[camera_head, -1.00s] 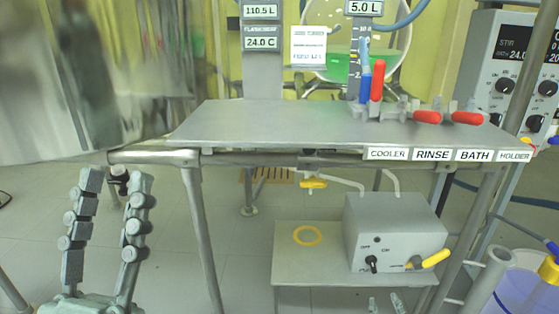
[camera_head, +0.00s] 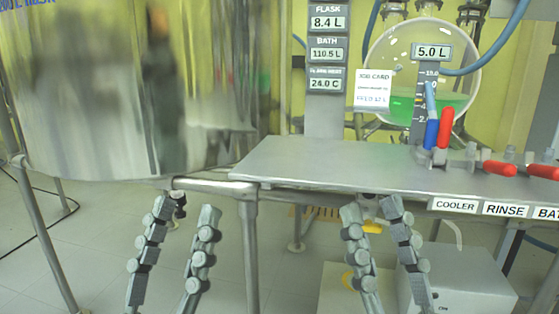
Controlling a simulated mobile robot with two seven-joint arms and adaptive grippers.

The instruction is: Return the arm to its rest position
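My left gripper (camera_head: 186,212) is at the lower left, in front of the stand below the large shiny vessel. Its two fingers point up and are apart, with nothing between them. My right gripper (camera_head: 370,210) is at the lower middle, in front of the shelf's front edge. Its fingers also point up, apart and empty. The arms behind both grippers are outside the picture.
A large metal vessel (camera_head: 120,90) fills the upper left. A grey shelf (camera_head: 330,165) carries red and blue valve handles (camera_head: 440,130). A grey box (camera_head: 470,280) stands low at the right, partly behind my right gripper.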

